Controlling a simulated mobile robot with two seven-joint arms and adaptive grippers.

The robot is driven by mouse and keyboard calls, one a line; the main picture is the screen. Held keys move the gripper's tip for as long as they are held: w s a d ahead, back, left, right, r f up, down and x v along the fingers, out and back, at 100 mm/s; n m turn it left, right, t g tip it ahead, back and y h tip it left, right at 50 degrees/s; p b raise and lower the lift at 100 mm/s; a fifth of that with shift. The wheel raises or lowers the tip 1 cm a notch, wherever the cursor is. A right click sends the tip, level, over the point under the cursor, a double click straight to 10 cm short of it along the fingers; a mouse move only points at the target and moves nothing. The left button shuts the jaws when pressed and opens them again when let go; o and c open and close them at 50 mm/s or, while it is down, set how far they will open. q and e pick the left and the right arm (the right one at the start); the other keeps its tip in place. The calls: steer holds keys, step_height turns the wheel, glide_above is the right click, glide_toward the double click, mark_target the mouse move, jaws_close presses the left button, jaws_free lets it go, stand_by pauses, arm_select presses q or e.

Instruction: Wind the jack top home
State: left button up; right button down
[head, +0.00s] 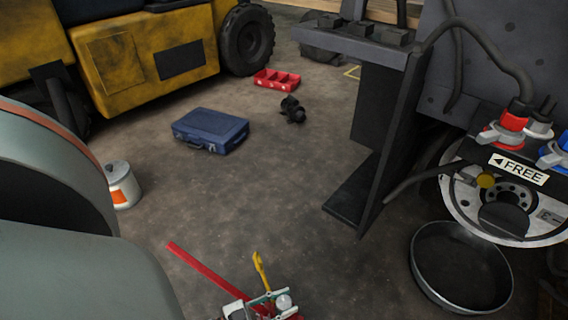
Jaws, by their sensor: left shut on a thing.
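A red jack with a long red bar (205,269) stands on the floor at the bottom edge, partly cut off by the frame. The pale round jack top (284,302) shows at its right end. A yellow lever (260,271) sticks up behind it. My left gripper (266,302) is small and partly cut off, down at the jack. It is shut, seemingly on the jack top, though the exact contact is hard to see. My left arm's grey-green links fill the left side. My right gripper is not in view.
A black drain pan (507,290) and the stripped forklift's dark frame (375,120) stand right. A blue toolbox (210,131), a red parts tray (277,79) and a white canister (122,187) stand on the floor. A yellow forklift (150,60) is behind. Mid-floor is clear.

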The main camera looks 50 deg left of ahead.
arm_select(q)
steer(key=shift+m+g+h, duration=0.65)
steer(key=shift+m+h, duration=0.45)
steer(key=shift+h, duration=0.45)
steer(key=shift+m+g+h, duration=0.65)
steer(key=shift+m+h, duration=0.45)
steer(key=shift+h, duration=0.45)
steer(key=shift+r+h, duration=0.1)
steer(key=shift+h, duration=0.2)
steer(key=o, duration=1.1)
steer(key=shift+o, duration=0.2)
steer(key=v, duration=0.7)
steer(key=shift+s+a, duration=0.2)
steer(key=shift+r, duration=0.1)
